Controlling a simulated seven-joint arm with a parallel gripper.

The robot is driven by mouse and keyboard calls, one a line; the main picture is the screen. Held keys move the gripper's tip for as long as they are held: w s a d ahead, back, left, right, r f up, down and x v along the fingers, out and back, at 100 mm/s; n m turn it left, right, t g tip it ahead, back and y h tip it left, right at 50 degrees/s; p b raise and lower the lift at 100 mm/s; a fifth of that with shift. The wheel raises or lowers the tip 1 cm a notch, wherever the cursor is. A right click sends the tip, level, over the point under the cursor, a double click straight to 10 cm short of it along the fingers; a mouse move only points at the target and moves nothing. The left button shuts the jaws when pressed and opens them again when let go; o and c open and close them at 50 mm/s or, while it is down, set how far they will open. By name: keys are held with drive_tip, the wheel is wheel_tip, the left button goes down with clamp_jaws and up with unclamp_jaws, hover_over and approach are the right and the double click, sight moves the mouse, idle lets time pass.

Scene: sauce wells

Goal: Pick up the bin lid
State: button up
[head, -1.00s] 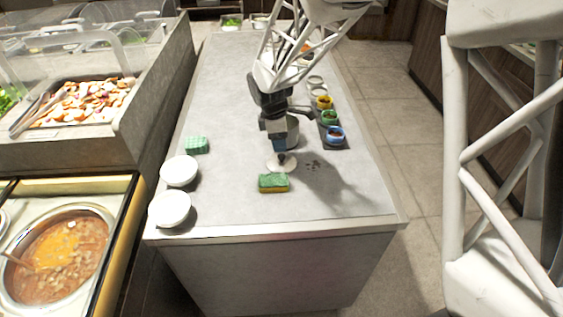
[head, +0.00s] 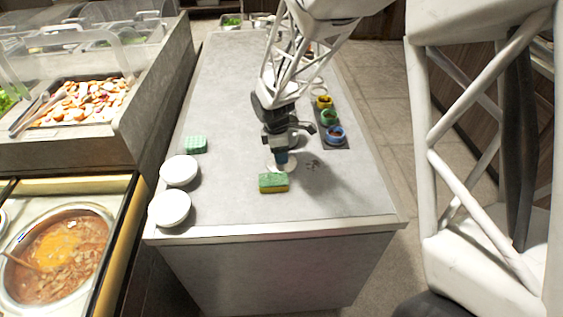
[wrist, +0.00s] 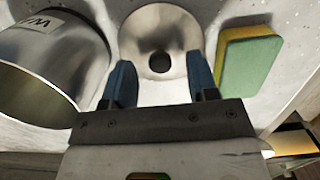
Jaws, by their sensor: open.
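The bin lid (wrist: 160,25) is a round, shiny metal disc with a dark round knob (wrist: 160,62) at its middle. It lies flat on the counter; in the head view (head: 284,168) my gripper partly covers it. My gripper (wrist: 162,78) is open and empty, with its blue fingertips low over the lid, one on each side of the knob in the wrist view. It also shows in the head view (head: 281,158). I cannot tell whether the fingertips touch the lid. The metal bin (wrist: 50,60), with a label, stands left of the lid in the wrist view.
A green and yellow sponge (head: 273,183) lies close to the lid, nearer the counter's front edge. Two white bowls (head: 179,170) (head: 172,208) and a green checkered block (head: 195,144) are at left. Colored sauce cups (head: 335,134) stand at right on a dark tray. Dark crumbs (head: 313,165) lie right of the lid.

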drive_tip(key=shift+d+f, duration=0.1)
drive_tip(key=shift+f, duration=0.9)
drive_tip(key=c, duration=1)
